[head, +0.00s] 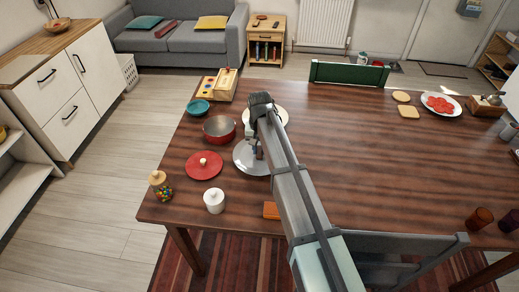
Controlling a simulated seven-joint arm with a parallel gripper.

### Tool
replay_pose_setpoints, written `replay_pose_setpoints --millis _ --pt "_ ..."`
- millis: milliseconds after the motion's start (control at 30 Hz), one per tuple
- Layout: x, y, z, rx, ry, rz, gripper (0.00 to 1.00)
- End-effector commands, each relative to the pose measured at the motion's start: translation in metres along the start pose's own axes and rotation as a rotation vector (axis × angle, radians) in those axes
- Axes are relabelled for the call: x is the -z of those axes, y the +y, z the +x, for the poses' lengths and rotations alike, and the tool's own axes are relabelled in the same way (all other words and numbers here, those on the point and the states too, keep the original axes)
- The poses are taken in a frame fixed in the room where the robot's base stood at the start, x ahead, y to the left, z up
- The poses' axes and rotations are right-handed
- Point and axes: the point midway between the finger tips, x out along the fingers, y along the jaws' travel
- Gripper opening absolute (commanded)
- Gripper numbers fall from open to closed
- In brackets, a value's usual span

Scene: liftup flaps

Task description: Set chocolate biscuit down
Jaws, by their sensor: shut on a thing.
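My gripper (257,152) is at the end of my arm, low over a grey round plate (243,161) on the wooden table. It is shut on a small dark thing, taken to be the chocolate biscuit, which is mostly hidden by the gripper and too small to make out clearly. I cannot tell whether it touches the plate. My arm hides the plate's right side. A pale round plate (281,112) lies just behind, partly covered by my arm.
Left of the plate are a red pot (219,136), a red lid (204,173), a white lidded jar (214,204), a candy jar (162,191) and a teal bowl (198,107). An orange block (271,211) lies at the front edge. The table right of my arm is largely clear.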

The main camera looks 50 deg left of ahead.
Motion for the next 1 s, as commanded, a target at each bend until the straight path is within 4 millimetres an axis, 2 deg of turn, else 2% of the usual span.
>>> replay_pose_setpoints --millis 100,467,500,700,767,1000 --pt "0.0001 0.0000 0.0098 0.000 0.001 0.000 0.00" --pt "0.0001 0.0000 0.0125 0.000 0.001 0.000 0.00" --pt "0.0001 0.0000 0.0131 0.000 0.001 0.000 0.25" --pt "0.0001 0.0000 0.0126 0.000 0.001 0.000 0.44" --pt "0.0001 0.0000 0.0126 0.000 0.001 0.000 0.50" --pt "0.0002 0.0000 0.0120 0.000 0.001 0.000 0.50"
